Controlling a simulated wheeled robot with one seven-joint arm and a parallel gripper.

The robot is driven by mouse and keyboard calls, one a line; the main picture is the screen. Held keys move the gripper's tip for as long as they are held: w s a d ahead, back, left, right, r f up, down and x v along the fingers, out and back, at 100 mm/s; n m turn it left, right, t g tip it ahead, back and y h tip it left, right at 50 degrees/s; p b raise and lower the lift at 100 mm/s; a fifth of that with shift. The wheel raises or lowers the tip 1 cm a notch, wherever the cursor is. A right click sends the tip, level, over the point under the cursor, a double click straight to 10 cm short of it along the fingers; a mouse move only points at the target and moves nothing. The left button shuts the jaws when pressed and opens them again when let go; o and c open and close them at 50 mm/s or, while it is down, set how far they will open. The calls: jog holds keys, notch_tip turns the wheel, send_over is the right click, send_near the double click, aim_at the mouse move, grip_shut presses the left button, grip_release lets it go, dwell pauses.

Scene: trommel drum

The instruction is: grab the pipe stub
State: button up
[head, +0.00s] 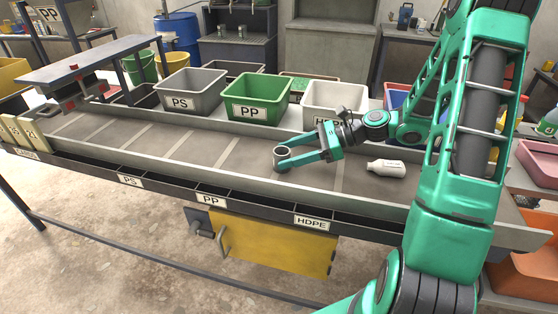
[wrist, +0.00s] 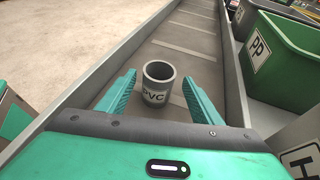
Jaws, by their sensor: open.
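The pipe stub is a short grey hollow cylinder marked PVC. It stands upright on the belt in the wrist view (wrist: 157,84), its open end up. In the head view the pipe stub (head: 281,158) is at the middle of the belt, at the tips of my gripper (head: 304,157). My gripper is open, and its two green fingers show in the wrist view (wrist: 160,97).
A white bottle (head: 386,168) lies on the belt (head: 215,155) to the right of my gripper. Bins marked PS (head: 190,103), PP (head: 262,111) and HDPE (head: 322,117) stand behind the belt. Raised side walls (head: 180,191) bound the belt. The belt left of the stub is clear.

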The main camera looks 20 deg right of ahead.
aim_at(270, 168)
jog(key=shift+r+x, duration=0.1)
jog(key=shift+x, duration=1.4)
jog(key=shift+r+x, duration=0.15)
jog(key=shift+x, duration=1.3)
jog(key=shift+a, duration=0.15)
jog(key=c, duration=1.1)
